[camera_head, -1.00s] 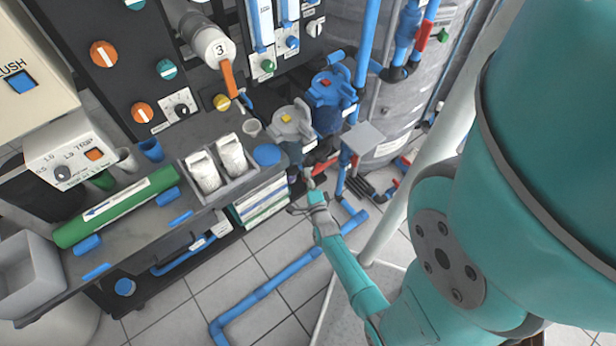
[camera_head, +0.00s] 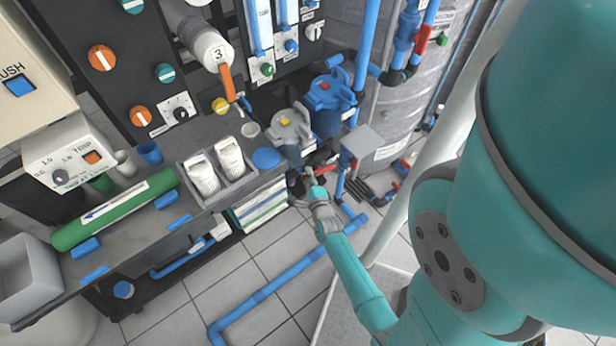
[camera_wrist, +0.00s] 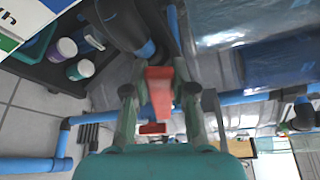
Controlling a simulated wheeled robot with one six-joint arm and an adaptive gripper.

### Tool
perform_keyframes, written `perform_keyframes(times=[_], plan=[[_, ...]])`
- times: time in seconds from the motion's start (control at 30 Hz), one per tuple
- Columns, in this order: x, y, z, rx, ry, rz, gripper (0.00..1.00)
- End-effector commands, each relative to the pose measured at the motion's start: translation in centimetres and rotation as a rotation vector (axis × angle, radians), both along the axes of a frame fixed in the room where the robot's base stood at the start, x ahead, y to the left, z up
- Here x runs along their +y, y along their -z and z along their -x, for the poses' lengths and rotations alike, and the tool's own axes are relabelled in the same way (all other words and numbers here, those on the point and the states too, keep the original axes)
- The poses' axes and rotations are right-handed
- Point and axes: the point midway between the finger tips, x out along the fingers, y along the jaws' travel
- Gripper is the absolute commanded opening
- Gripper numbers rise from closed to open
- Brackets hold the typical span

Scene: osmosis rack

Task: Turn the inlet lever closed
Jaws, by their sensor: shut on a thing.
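The red lever (camera_wrist: 160,88) shows in the wrist view between the two fingers of my gripper (camera_wrist: 160,102), which is shut on it. A smaller red piece (camera_wrist: 152,129) shows lower down between the fingers. In the head view, my gripper (camera_head: 311,181) is small and low beside the blue and grey filter housings. A bit of red (camera_head: 326,169) shows just right of the fingertips there. My gripper partly hides this spot, and the lever's exact angle is hard to tell.
The grey pump-like housing (camera_head: 290,124) and the blue housing (camera_head: 330,92) stand just above my gripper. A blue floor pipe (camera_head: 265,292) runs below. Another red handle (camera_head: 424,37) is at the upper right. Tiled floor (camera_head: 275,260) is open in front.

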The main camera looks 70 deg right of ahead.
Motion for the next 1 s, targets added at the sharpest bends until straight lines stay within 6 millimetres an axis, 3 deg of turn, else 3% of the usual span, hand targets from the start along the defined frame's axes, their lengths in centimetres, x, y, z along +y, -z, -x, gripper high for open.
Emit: perform_keyframes(times=[0.07,0.1,0.17,0.57,1.0], plan=[[0.0,0.0,0.0,-0.001,0.0,0.001,0.0],[0.0,0.0,0.0,0.0,0.0,0.001,0.36],[0.0,0.0,0.0,0.0,0.0,0.001,0.51],[0.3,0.0,0.3,0.002,0.0,0.001,0.52],[6.0,-1.0,4.6,0.003,-0.001,0.0,0.52]])
